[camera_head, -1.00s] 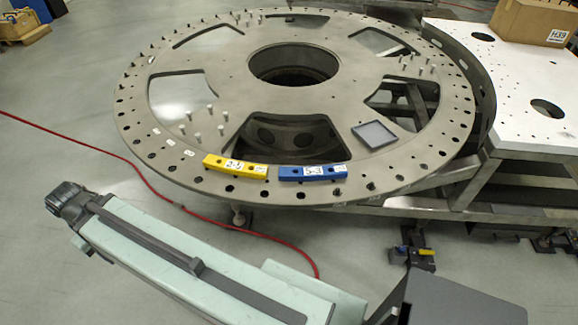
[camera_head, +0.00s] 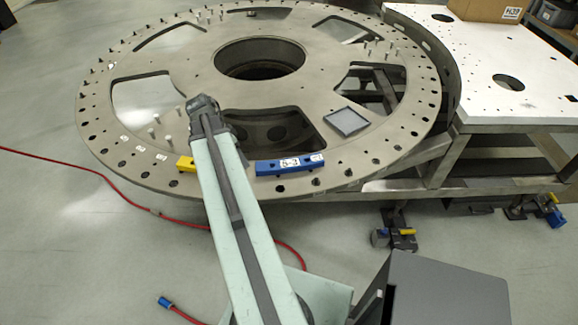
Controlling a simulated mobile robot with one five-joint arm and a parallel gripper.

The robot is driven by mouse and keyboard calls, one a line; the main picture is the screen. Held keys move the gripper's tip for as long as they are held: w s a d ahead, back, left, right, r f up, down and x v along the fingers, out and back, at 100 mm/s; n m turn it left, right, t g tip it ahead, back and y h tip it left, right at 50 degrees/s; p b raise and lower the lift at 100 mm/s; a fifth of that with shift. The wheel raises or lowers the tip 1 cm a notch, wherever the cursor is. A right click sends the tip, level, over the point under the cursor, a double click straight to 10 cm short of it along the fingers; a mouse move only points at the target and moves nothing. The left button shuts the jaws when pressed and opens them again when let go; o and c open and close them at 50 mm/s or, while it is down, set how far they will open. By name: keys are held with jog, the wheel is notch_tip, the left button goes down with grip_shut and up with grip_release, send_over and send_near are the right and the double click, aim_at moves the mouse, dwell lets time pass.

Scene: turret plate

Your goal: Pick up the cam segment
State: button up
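Two curved bar segments lie on the near rim of the big round turret plate (camera_head: 110,115). The blue segment (camera_head: 268,168) has white labels on top and lies just right of my arm. The yellow segment (camera_head: 187,163) is mostly hidden behind my arm; only its left end shows. I cannot tell from the pictures which one is the cam segment. My gripper (camera_head: 203,104), at the dark far end of my arm, appears over the plate, beyond both segments in the picture. Its fingers are not clear, so its opening cannot be told.
Short upright pins (camera_head: 168,140) stand on the plate left of my gripper. A small dark square tray (camera_head: 347,121) lies on the right. A white-topped table (camera_head: 490,70) carries a cardboard box (camera_head: 490,8). A red cable (camera_head: 80,166) lies on the floor.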

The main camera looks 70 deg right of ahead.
aim_at(289, 163)
jog(key=s+d+m, duration=0.2)
jog(key=s, duration=0.2)
jog(key=s+d+m+g, duration=0.1)
jog(key=s+d+m, duration=0.1)
jog(key=s+d, duration=0.1)
jog(key=s+d+m, duration=0.2)
jog(key=s+d, duration=0.1)
jog(key=s, duration=0.3)
jog(key=shift+d+r, duration=0.1)
jog(key=shift+r, duration=0.15)
jog(key=shift+b+x, duration=1.2)
jog(key=shift+b, duration=0.05)
jog(key=b+x, duration=0.5)
jog(key=shift+f, duration=0.35)
jog(key=shift+r, duration=0.2)
grip_shut()
